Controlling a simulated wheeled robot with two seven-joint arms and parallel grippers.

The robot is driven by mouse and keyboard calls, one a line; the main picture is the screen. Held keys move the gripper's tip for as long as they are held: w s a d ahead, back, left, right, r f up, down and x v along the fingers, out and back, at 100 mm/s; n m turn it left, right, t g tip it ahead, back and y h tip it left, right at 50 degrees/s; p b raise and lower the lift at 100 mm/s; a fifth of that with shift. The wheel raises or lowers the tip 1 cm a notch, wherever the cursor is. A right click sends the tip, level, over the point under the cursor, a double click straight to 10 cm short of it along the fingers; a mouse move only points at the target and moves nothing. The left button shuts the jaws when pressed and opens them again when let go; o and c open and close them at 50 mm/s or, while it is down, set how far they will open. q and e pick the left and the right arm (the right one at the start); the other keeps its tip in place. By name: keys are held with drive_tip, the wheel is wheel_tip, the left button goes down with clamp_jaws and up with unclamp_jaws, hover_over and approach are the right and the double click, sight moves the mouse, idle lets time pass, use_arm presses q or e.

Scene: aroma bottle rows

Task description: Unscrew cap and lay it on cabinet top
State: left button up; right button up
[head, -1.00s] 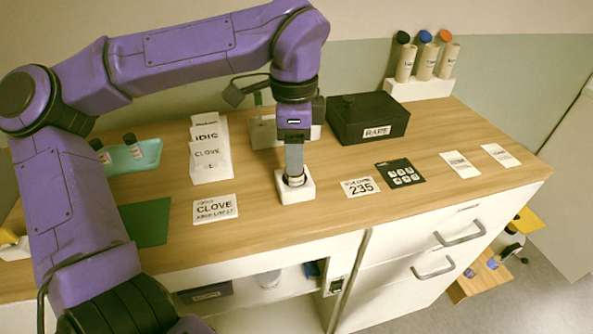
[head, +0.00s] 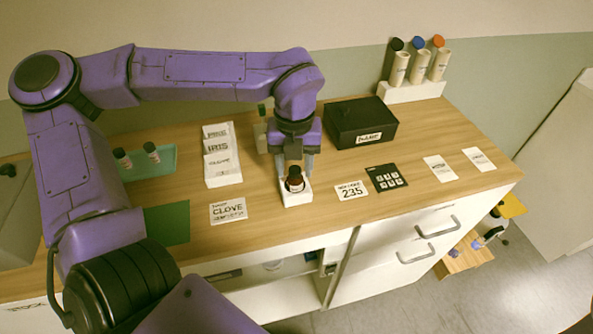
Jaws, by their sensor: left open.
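A small dark brown bottle with a dark top (head: 295,182) stands upright in a white square holder (head: 297,198) near the front edge of the wooden cabinet top (head: 330,212). My left gripper (head: 296,166) points down from above, open, with one finger on each side of the bottle's top. Its fingers look apart from the bottle, with nothing held between them. I cannot tell how tightly the cap sits on the bottle. My right gripper is not in view.
A CLOVE card (head: 228,211) and a green mat (head: 167,223) lie left of the holder. A 235 card (head: 351,190) and a black keypad (head: 386,178) lie right. A black box (head: 360,121) stands behind. A teal tray (head: 150,163) holds two small bottles.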

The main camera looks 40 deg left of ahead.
use_arm(q)
clamp_jaws()
drive_tip(key=shift+f+n+b, duration=0.2)
drive_tip(key=shift+n+b, duration=0.3)
drive_tip(key=shift+n, duration=0.1)
drive_tip(key=shift+n+b, duration=0.75)
drive_tip(key=shift+n, duration=0.45)
drive_tip(key=n+b, duration=0.4)
drive_tip(key=n, duration=0.1)
drive_tip(key=shift+n, duration=0.3)
drive_tip(key=n+b, duration=0.4)
drive_tip(key=b, duration=0.1)
drive_tip(key=shift+r+n+b, duration=0.15)
drive_tip(key=shift+n+b, duration=2.45)
drive_tip(key=shift+b, duration=0.15)
drive_tip(key=shift+r, duration=0.1)
